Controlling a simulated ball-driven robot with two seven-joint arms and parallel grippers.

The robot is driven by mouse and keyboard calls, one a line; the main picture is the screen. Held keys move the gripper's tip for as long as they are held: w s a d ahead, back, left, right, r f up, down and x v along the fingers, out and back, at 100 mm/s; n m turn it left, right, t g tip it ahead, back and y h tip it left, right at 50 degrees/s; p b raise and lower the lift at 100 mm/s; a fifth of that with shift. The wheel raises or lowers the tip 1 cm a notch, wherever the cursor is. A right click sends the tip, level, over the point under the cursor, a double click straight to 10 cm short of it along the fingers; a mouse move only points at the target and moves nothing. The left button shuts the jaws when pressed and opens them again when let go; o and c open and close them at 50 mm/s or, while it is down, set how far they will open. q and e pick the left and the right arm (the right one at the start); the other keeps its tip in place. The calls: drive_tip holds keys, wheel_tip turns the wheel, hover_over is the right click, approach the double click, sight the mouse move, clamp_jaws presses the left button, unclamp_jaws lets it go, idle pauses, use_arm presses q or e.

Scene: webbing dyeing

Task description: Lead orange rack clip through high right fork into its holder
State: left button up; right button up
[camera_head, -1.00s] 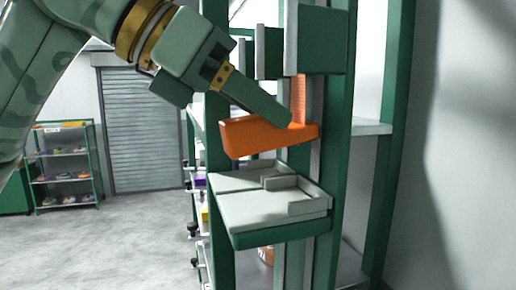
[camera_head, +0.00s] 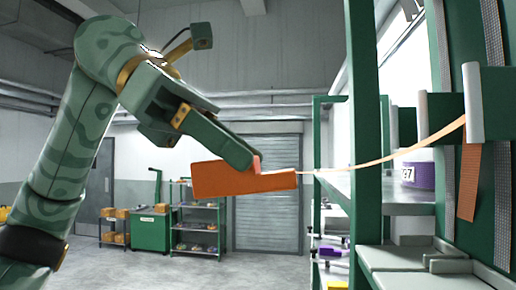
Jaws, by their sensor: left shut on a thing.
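My left gripper (camera_head: 252,162) is shut on the orange rack clip (camera_head: 240,181), a long orange block held in the air at the middle of the view, left of the green rack. A thin pale orange webbing strip (camera_head: 400,152) runs from the clip's right end, sagging slightly, up to the fork (camera_head: 474,102), a green block with pale upright plates at the right. An orange strip (camera_head: 468,182) hangs below the fork. Whether the strip lies between the plates is unclear. A pale tray-like holder (camera_head: 405,257) sits at lower right, with no clip visible in it. My right gripper is out of view.
A green rack post (camera_head: 364,120) stands between the clip and the fork. A purple tub (camera_head: 420,175) sits on a shelf behind. Shelving (camera_head: 200,226) and a green cabinet (camera_head: 150,231) stand far back. The air left of the rack is open.

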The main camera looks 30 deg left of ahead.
use_arm(q)
drive_tip(key=shift+m+g, duration=0.4)
drive_tip(key=shift+g, duration=0.1)
drive_tip(key=d+r+p, duration=0.4)
drive_tip(key=w+d+r+p, duration=0.1)
drive_tip(key=d+r+p, duration=0.1)
drive_tip(key=p, duration=0.1)
drive_tip(key=shift+r, duration=0.15)
use_arm(e)
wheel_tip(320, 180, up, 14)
drive_tip(key=p, duration=0.5)
use_arm(q)
drive_tip(key=shift+w+d+r+n+y+b, duration=0.65)
drive_tip(key=shift+w+d, duration=1.8)
drive_tip(key=shift+d, duration=3.85)
drive_tip(key=shift+t, duration=0.4)
wheel_tip(320, 180, down, 16)
drive_tip(key=b, duration=1.3)
drive_tip(key=shift+w+a+f+b, duration=0.15)
drive_tip(key=shift+f+b, duration=0.05)
drive_tip(key=shift+b, duration=0.15)
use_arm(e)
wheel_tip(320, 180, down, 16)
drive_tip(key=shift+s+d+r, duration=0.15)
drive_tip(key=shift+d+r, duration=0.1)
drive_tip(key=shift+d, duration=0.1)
use_arm(q)
drive_tip(key=o, duration=1.1)
